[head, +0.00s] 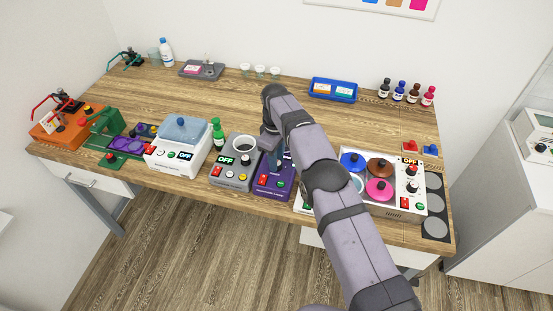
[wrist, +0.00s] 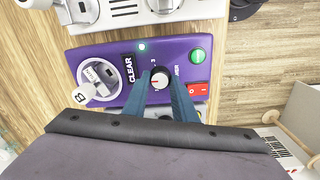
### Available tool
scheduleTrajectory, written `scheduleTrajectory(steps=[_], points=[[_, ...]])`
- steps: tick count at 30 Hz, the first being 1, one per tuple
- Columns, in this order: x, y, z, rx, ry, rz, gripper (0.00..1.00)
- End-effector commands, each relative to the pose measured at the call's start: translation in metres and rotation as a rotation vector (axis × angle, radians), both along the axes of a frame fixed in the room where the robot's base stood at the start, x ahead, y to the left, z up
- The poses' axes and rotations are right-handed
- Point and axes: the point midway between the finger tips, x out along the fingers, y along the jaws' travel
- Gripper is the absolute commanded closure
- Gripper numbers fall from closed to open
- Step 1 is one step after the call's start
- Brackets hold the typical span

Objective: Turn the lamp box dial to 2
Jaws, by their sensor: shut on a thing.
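The purple box (wrist: 115,50), which I take for the lamp box, fills the middle of the wrist view; its front also shows in the head view (head: 265,187). Its dial (wrist: 160,80) has a pale top with a red mark and a printed 3 close by; I cannot read its setting surely. My gripper (wrist: 161,88) has its two blue fingers on either side of the dial, shut on it. In the head view my gripper (head: 272,155) is over the purple box, and my arm hides much of the box and the dial.
The purple box also bears a green button (wrist: 198,56), a red switch (wrist: 198,89), a lit lamp (wrist: 142,46) and a CLEAR display (wrist: 128,69). A grey box with a white cup (head: 243,145) stands close on the left. A stirrer box with coloured discs (head: 380,188) stands on the right.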

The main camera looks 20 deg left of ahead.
Motion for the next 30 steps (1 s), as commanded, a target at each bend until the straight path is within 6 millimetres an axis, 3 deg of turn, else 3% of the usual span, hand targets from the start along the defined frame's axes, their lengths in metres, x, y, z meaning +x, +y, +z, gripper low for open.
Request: scheduleTrajectory(steps=[9,10,12,23,30], points=[[0.001,0.0,0.001,0.0,-0.002,0.0,0.97],[0.001,0.0,0.001,0.0,-0.002,0.0,0.7],[0.001,0.0,0.001,0.0,-0.002,0.0,0.56],[0.001,0.0,0.002,0.001,-0.002,0.0,0.56],[0.0,0.001,0.025,0.003,-0.005,0.0,0.56]])
